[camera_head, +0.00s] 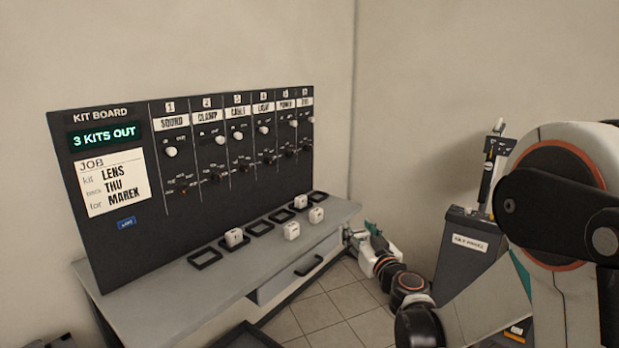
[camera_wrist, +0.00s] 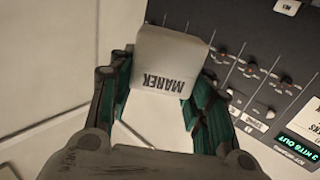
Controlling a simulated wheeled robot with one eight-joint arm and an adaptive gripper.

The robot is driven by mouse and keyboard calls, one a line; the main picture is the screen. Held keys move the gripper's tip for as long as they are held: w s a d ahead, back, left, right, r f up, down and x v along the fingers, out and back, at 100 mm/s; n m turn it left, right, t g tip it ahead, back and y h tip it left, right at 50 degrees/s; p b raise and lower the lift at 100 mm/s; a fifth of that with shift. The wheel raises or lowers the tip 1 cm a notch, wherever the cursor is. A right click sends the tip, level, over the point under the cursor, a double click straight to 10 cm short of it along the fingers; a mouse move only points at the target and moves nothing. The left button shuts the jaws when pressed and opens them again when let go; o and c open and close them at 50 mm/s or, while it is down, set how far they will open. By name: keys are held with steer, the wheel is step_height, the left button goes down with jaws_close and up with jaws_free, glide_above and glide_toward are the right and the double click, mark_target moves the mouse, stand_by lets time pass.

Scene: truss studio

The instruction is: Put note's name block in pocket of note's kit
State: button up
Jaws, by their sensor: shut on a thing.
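A white block (camera_wrist: 168,62) lettered MAREK is held between the green-padded fingers of my gripper (camera_wrist: 158,85) in the wrist view. In the head view my gripper (camera_head: 352,238) is beside the right end of the bench; the held block cannot be made out clearly there. The note (camera_head: 112,183) on the board reads kit LENS, back THU, for MAREK. The black square pockets lie in a row along the bench below the numbered columns. The far-right pocket (camera_head: 316,196) is empty, below column 6, whose label (camera_head: 306,101) is too small to read surely.
White blocks sit in the second pocket (camera_head: 234,237) and the fifth pocket (camera_head: 300,202). Two loose blocks (camera_head: 291,231) (camera_head: 316,215) stand on the bench in front of the row. The kit board (camera_head: 120,260) rises behind. A drawer (camera_head: 300,266) is under the bench (camera_head: 170,300).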

steer(key=s+d+f+m+h, duration=0.2)
steer(key=d+m+h, duration=0.1)
steer(key=d, duration=0.3)
steer(key=shift+d+f+t+h, duration=0.3)
steer(key=shift+d+f+h, duration=0.1)
steer(key=shift+h, duration=0.4)
steer(key=shift+s, duration=0.1)
steer(key=shift+f, duration=0.25)
